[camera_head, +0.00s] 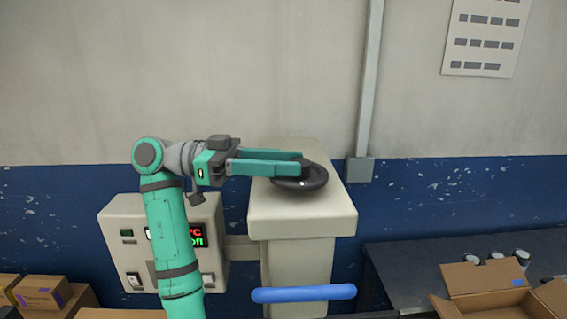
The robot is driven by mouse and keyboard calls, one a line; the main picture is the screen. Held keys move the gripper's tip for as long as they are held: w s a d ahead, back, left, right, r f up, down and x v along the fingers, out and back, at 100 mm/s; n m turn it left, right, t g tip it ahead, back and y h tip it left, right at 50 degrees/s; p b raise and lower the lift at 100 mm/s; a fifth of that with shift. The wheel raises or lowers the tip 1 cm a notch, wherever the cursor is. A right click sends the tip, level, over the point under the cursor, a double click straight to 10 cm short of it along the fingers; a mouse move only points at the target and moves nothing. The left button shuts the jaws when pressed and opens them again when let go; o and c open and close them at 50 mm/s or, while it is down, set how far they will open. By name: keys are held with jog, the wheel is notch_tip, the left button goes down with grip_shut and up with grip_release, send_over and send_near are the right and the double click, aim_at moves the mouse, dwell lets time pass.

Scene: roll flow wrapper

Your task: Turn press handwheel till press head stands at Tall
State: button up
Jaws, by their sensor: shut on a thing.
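The press handwheel (313,180) is a black wheel lying flat on top of the beige press housing (310,218). My gripper (296,162) reaches in from the left, its two long green fingers at the wheel, shut on it. The fingers cover the wheel's far left part. A small light mark shows on the wheel's near side. The press head and any height scale with a Tall mark cannot be made out in this view.
A control box (128,256) with red and green digits stands left of the press, partly behind my arm. A blue bar (304,293) crosses the press's front. An open cardboard box (485,280) and several cans lie at right on a dark table (400,262). A conduit (369,90) runs up the wall.

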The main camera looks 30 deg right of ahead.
jog(key=shift+f, duration=0.1)
dwell(0.3)
jog(key=o, duration=1.1)
jog(key=shift+c, duration=0.2)
jog(key=v, duration=1)
jog(key=shift+w+a, duration=0.25)
jog(key=shift+w, duration=0.1)
